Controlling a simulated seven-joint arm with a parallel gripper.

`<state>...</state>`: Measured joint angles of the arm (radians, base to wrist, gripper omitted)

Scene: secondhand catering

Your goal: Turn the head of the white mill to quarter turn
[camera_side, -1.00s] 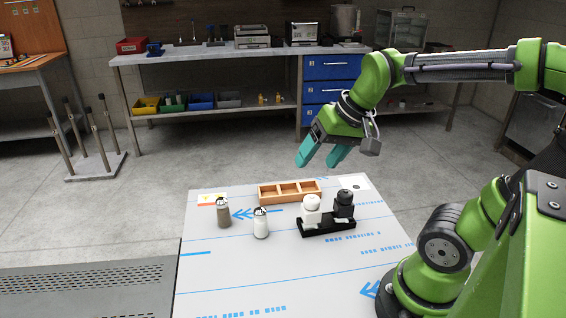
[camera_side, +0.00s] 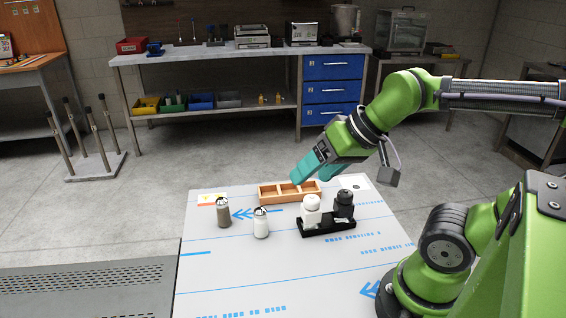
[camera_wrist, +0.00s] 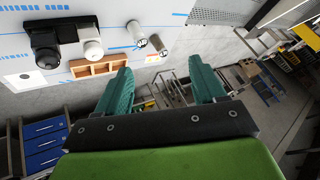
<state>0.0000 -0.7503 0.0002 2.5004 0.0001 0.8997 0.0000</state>
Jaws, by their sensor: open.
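The white mill (camera_side: 311,210) stands upright in a black holder (camera_side: 328,228) on the table, left of a black mill (camera_side: 344,204). In the wrist view the white mill (camera_wrist: 91,44) is at the upper left, beside the black mill (camera_wrist: 44,44). My gripper (camera_side: 304,174) has teal fingers and hangs above the far side of the table, above and behind the white mill. In the wrist view the two fingers of my gripper (camera_wrist: 160,80) are spread apart with nothing between them. The gripper does not touch either mill.
A wooden tray with compartments (camera_side: 290,192) lies behind the holder. A brown-filled shaker (camera_side: 223,213) and a white-filled shaker (camera_side: 261,223) stand to the left. The front of the table (camera_side: 270,280) is clear. A workbench (camera_side: 220,55) stands at the back.

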